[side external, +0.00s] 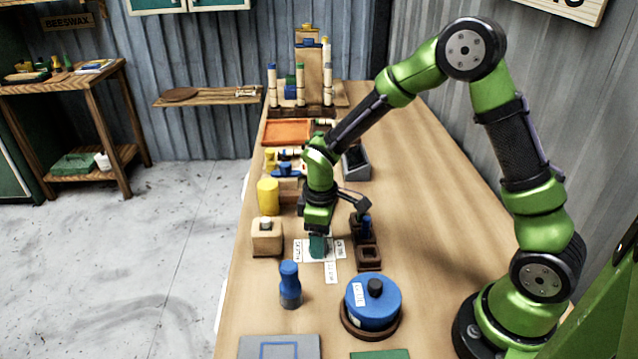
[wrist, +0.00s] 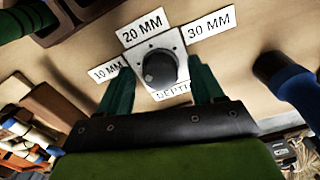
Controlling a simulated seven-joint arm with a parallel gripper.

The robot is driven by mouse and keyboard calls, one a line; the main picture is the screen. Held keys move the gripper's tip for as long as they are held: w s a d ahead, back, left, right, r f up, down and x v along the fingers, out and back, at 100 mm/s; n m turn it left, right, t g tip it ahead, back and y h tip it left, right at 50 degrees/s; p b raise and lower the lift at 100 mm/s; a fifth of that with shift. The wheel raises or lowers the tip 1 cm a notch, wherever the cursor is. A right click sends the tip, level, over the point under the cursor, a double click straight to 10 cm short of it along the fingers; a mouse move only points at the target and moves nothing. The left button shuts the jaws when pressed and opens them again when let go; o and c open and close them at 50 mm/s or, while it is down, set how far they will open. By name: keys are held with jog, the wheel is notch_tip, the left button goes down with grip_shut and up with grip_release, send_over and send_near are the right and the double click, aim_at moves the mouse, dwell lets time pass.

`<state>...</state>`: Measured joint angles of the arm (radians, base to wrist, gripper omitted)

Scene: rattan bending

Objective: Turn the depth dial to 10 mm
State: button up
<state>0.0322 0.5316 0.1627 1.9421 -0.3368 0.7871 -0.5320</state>
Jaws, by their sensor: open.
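The depth dial (wrist: 160,68) shows in the wrist view as a dark round knob on a light square plate. The 10 MM label (wrist: 106,71) is on its left, the 20 MM label (wrist: 145,30) above, the 30 MM label (wrist: 209,26) at upper right, and a DEPTH label (wrist: 173,92) below, partly covered. I cannot tell which mark the knob points to. My gripper (wrist: 161,84) is open, its green fingers to either side of the dial, with no clear contact. In the side view my gripper (side external: 318,246) points down among the labels and hides the dial.
A dark brown block stand (side external: 368,258) is close on the right of my gripper. A blue-handled tool (side external: 290,285) and a round blue container (side external: 374,302) stand in front. A wooden block (side external: 267,238) and yellow cylinder (side external: 268,197) are on the left.

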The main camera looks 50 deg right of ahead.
notch_tip(320, 180, up, 17)
dwell(0.5)
jog(key=s+r+m+t+y, duration=0.1)
jog(key=s+r+m+t, duration=0.2)
jog(key=s+m, duration=0.2)
jog(key=s+r+m+t+y, duration=0.1)
jog(key=s+r+m+t, duration=0.2)
jog(key=s, duration=0.7)
jog(key=shift+s+d+m+t, duration=0.35)
jog(key=shift+m+t, duration=0.25)
jog(key=shift+m, duration=0.6)
